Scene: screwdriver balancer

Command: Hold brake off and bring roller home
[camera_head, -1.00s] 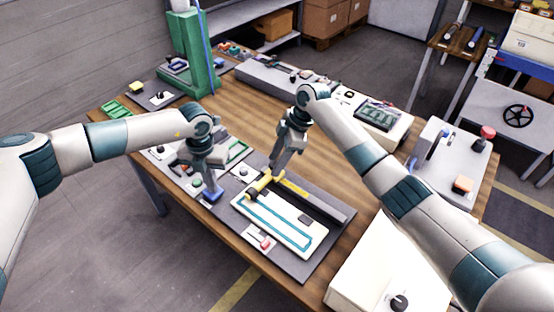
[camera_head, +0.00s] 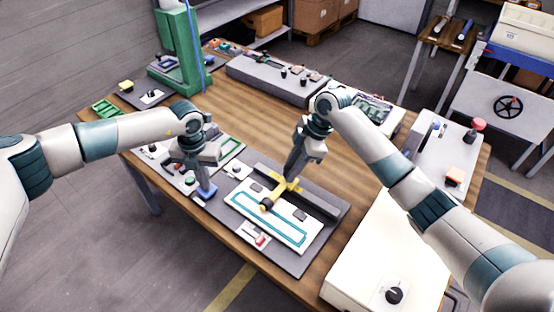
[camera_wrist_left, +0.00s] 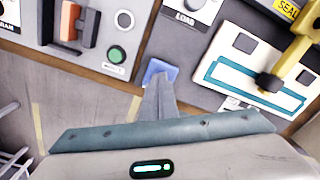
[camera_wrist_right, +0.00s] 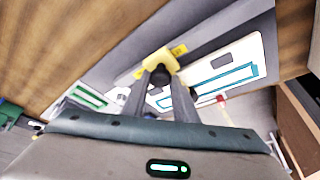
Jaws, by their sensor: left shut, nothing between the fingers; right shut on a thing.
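The yellow roller carriage (camera_head: 286,185) sits across a dark rail, and its dark roller (camera_head: 267,205) is over the white panel with the blue track (camera_head: 285,226). My right gripper (camera_head: 291,176) is shut on the yellow carriage. The right wrist view shows the fingers around the carriage's yellow part (camera_wrist_right: 158,60). My left gripper (camera_head: 203,184) is shut, its tips down at a blue pad (camera_head: 207,193), likely the brake. In the left wrist view the fingertips meet the blue pad (camera_wrist_left: 157,70) and hide part of it; how far it is pressed I cannot tell.
A small plate with a red switch (camera_head: 260,238) is at the panel's front edge. A control board with a green button (camera_wrist_left: 117,54) lies left of the blue pad. A white box with a black knob (camera_head: 394,295) stands at front right. The table middle behind is clear.

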